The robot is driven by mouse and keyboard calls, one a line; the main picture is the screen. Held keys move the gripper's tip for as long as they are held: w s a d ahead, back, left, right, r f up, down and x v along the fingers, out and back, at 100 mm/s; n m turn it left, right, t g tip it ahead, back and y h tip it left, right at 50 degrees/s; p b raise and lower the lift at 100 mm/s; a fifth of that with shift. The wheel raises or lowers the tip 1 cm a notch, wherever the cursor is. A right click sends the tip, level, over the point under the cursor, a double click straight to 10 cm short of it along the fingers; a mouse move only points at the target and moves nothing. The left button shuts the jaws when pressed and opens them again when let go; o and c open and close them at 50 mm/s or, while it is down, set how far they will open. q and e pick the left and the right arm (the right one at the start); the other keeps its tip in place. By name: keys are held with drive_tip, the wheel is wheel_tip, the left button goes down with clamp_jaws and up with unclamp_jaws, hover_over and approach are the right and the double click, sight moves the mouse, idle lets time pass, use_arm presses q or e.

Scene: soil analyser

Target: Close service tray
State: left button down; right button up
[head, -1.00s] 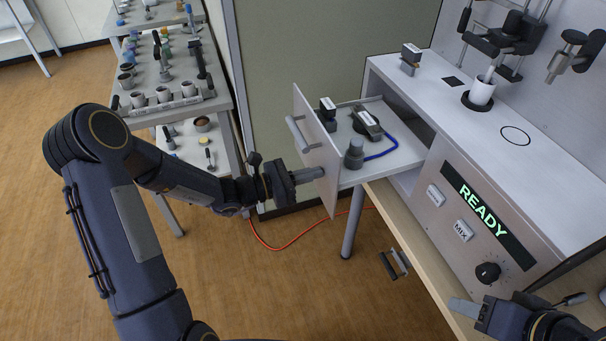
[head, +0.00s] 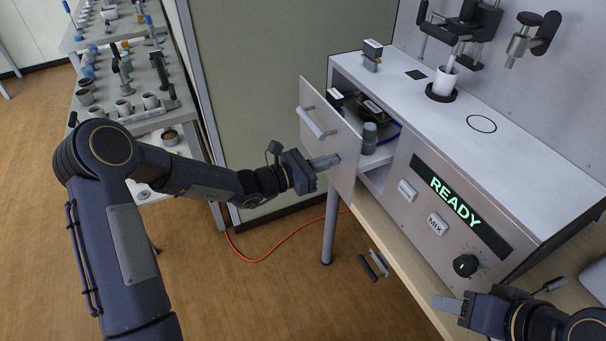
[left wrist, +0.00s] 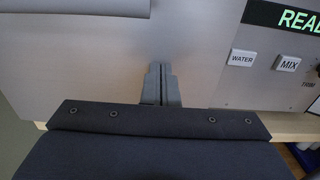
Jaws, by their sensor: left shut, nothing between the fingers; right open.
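The service tray (head: 329,140) is a drawer with a grey front panel and a bar handle (head: 318,125). It stands partly out of the left end of the analyser (head: 440,190). Inside it are a dark boxy part (head: 380,112) and a grey knobbed piece (head: 370,136). My left gripper (head: 330,161) is shut and empty, its fingertips at the lower part of the tray front, below the handle. In the left wrist view the shut fingers (left wrist: 162,85) meet the panel face (left wrist: 110,60). My right gripper (head: 455,303) is at the lower right, with its jaw gap hard to see.
The analyser shows READY above WATER and MIX buttons (head: 438,224) and a dark knob (head: 466,265). A white cup (head: 444,82) stands on its top. A bench with cups (head: 125,107) is at the left. An orange cable (head: 265,252) lies on the floor.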

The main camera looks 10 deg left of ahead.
sight(363, 150)
use_arm(q)
drive_tip(key=b+x, duration=0.2)
drive_tip(key=x, duration=0.8)
drive_tip(key=shift+w+d, duration=0.15)
drive_tip(key=shift+d, duration=0.05)
drive_tip(key=shift+a, duration=0.1)
